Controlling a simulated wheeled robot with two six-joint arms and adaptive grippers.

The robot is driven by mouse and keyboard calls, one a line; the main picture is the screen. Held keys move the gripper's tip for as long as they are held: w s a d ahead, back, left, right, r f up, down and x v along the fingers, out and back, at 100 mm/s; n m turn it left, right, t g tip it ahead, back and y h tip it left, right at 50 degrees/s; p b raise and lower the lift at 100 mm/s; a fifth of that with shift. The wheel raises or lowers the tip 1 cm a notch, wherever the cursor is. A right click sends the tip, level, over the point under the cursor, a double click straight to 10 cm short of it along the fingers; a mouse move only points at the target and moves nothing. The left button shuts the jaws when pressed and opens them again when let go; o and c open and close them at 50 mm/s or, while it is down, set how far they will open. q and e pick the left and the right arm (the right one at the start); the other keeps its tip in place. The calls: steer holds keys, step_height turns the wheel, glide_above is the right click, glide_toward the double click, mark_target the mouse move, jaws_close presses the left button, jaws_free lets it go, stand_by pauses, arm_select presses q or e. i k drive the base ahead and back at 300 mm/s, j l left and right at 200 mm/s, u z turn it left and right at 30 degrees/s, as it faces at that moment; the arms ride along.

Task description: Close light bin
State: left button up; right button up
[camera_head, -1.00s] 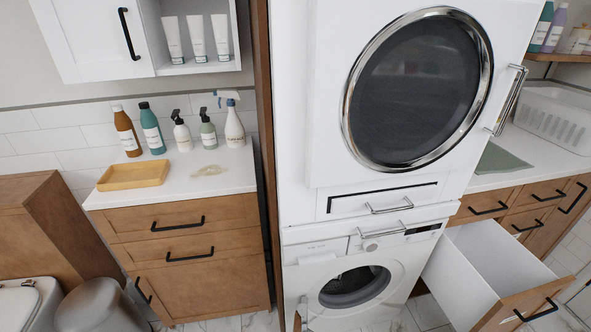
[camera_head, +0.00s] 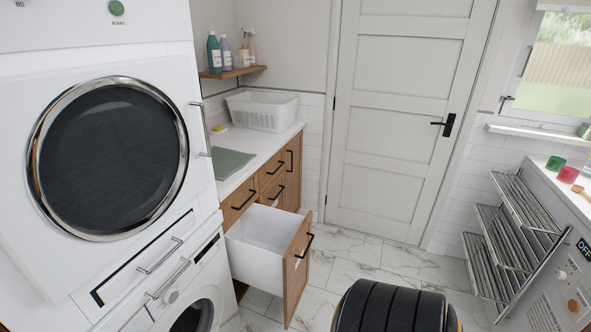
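The light bin looks to be the white pull-out bin (camera_head: 258,252) with a wooden front (camera_head: 296,275) in the cabinet beside the washer. It is pulled out into the room, and its white inside shows no contents. A black bar handle (camera_head: 305,245) is on its front. Neither of my grippers is in view. A dark ribbed rounded part, which may be mine, shows at the bottom edge, right of the bin.
A white dryer (camera_head: 112,150) stands above a washer on the left. A closed white door (camera_head: 400,110) is at the back. A metal rack (camera_head: 515,235) juts out at right.

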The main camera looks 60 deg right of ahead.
mark_target(268, 249)
steer(key=k+z, duration=0.2)
steer(key=z, duration=0.2)
steer(key=k+l+z, duration=0.2)
steer(key=z, duration=1.15)
steer(key=i+l+u, duration=0.35)
steer(key=l, duration=0.15)
